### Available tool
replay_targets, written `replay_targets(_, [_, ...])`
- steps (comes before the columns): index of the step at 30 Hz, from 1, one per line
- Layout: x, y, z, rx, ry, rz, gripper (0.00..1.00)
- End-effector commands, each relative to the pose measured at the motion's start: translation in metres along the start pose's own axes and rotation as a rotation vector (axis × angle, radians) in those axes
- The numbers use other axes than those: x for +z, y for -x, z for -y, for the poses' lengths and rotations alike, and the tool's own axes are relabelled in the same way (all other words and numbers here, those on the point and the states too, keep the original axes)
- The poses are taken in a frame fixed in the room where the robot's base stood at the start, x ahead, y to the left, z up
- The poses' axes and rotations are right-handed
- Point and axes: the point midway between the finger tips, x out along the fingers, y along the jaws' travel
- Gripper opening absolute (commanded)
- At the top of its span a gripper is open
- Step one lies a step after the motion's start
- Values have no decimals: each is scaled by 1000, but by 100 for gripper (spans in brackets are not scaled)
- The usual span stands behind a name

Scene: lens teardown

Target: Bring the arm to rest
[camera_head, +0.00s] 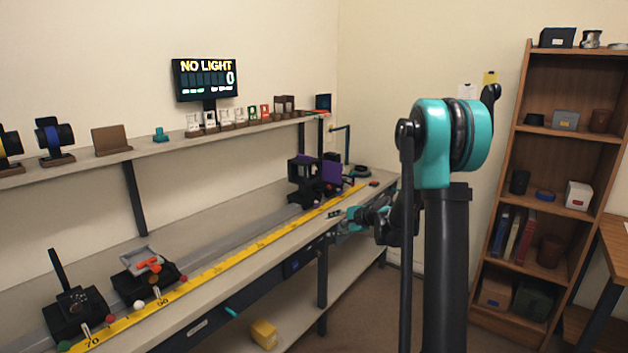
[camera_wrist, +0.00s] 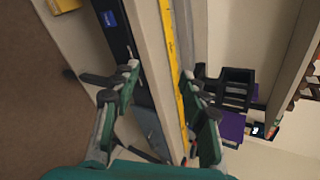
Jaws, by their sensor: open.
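My gripper (camera_wrist: 165,92) is open and empty in the wrist view. Its two green and grey fingers stand wide apart on either side of the bench's front edge and the yellow ruler (camera_wrist: 182,75). In the head view my gripper (camera_head: 350,218) is small and partly hidden by my own arm, close to the front edge of the bench (camera_head: 225,215) near its far end. I cannot tell exactly how far it is from the bench.
A black holder with a purple part (camera_head: 331,170) stands near the bench's far end. Black carriages (camera_head: 78,308) stand at the near end. A display (camera_head: 205,79) reads "NO LIGHT". A wooden bookshelf (camera_head: 553,145) is at right. A yellow box (camera_head: 264,334) lies below the bench.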

Motion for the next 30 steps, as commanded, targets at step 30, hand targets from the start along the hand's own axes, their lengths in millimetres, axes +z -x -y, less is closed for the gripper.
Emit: replay_targets(30, [98,264,-301,811,1160,-86,44])
